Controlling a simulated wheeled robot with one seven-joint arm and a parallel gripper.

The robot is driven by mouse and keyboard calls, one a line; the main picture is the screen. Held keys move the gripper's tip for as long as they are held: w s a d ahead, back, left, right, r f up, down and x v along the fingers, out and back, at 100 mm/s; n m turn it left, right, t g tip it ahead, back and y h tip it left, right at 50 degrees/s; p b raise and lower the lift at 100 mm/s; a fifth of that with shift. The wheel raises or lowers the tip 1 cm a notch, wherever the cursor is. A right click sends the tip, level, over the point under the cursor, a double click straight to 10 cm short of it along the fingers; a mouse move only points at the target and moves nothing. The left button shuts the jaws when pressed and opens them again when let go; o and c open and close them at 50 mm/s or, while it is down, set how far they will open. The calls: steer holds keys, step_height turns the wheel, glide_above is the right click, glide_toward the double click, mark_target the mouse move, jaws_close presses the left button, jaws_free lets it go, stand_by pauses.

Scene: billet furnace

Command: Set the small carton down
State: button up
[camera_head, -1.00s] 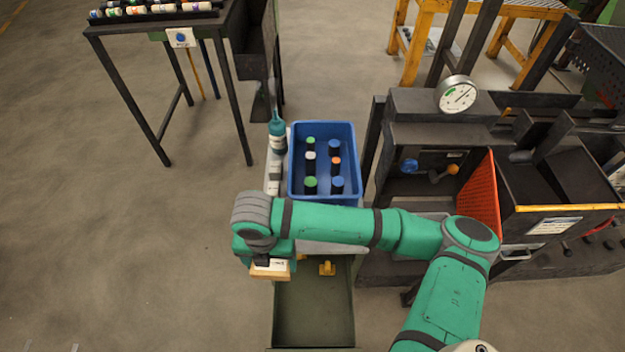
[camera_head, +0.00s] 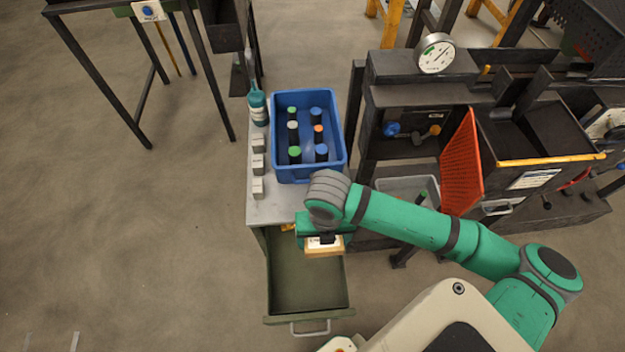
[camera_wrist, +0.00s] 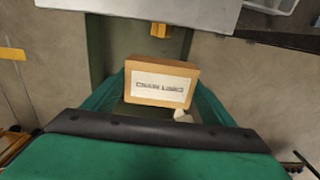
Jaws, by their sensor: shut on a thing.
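The small carton (camera_head: 323,249) is a brown box with a white label. The drawer's inside shows beneath and left of the carton in the head view. The gap between the carton and the drawer floor cannot be judged.
A grey-topped bench (camera_head: 268,207) stands behind the drawer. On it are a blue crate (camera_head: 309,174) of capped bottles, a teal bottle (camera_head: 258,108) and small pale blocks (camera_head: 258,166). A yellow piece (camera_wrist: 160,46) lies in the drawer.

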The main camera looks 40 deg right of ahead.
steer(key=w+d, duration=0.2)
steer(key=w, duration=0.1)
steer(key=w+d, duration=0.1)
steer(key=w, duration=0.2)
steer(key=w+d, duration=0.2)
steer(key=w, duration=0.2)
steer(key=shift+d, duration=0.3)
steer(key=w, duration=0.1)
steer(key=d, duration=0.1)
steer(key=w, duration=0.1)
steer(key=shift+w+d+f, duration=0.25)
steer(key=shift+w+d, duration=0.05)
steer(key=shift+d, duration=0.05)
steer(key=shift+s+f, duration=0.2)
steer(key=shift+f, duration=0.3)
steer(key=shift+f, duration=0.15)
steer(key=o, duration=1.3)
